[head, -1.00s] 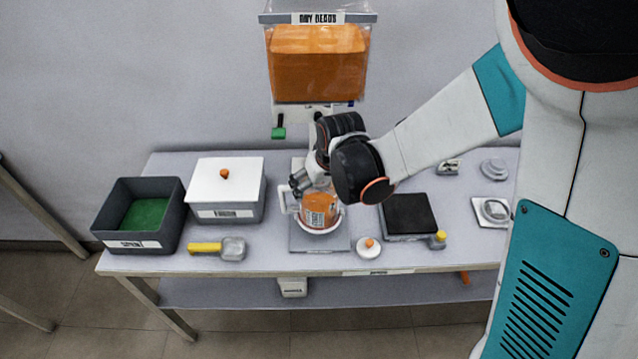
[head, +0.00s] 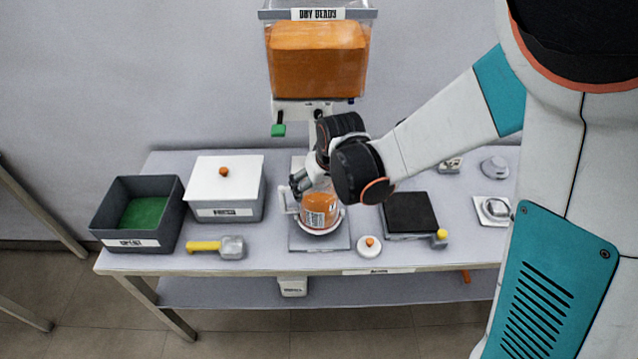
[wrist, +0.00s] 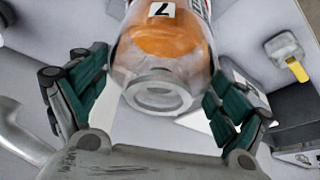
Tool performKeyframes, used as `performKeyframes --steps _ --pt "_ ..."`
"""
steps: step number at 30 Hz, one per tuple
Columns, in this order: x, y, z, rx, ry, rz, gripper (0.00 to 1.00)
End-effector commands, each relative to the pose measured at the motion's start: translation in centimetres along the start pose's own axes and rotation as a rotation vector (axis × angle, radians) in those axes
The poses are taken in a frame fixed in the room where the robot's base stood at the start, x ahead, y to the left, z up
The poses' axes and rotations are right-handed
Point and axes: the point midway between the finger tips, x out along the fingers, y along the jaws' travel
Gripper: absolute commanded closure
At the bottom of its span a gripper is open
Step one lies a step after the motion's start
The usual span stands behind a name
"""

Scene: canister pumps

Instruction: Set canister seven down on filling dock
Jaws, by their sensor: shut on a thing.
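Canister seven (head: 319,208) is a clear jar with orange contents and a label. In the wrist view the canister (wrist: 165,55) shows a "7" on its label and a pale round end towards the camera. My gripper (wrist: 158,90) has its green-padded fingers on either side of it, shut on it. In the head view my gripper (head: 303,181) is at the canister's upper part, partly hidden by my wrist. The filling dock (head: 340,243) is a grey plate beneath the hopper. The canister is over its pale round seat; I cannot tell if it fully rests there.
The orange-filled hopper (head: 318,60) hangs above the dock. To the left are a scoop (head: 228,247), a white-lidded box (head: 226,183) and an open dark bin (head: 107,209). To the right are a small lid (head: 369,248) and a black-topped scale (head: 411,212).

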Motion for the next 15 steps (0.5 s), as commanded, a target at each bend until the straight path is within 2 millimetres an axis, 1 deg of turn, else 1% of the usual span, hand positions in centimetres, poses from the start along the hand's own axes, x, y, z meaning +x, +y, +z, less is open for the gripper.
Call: performKeyframes --steps 15 --pt "0.89 0.0 0.36 0.0 0.0 0.0 0.58"
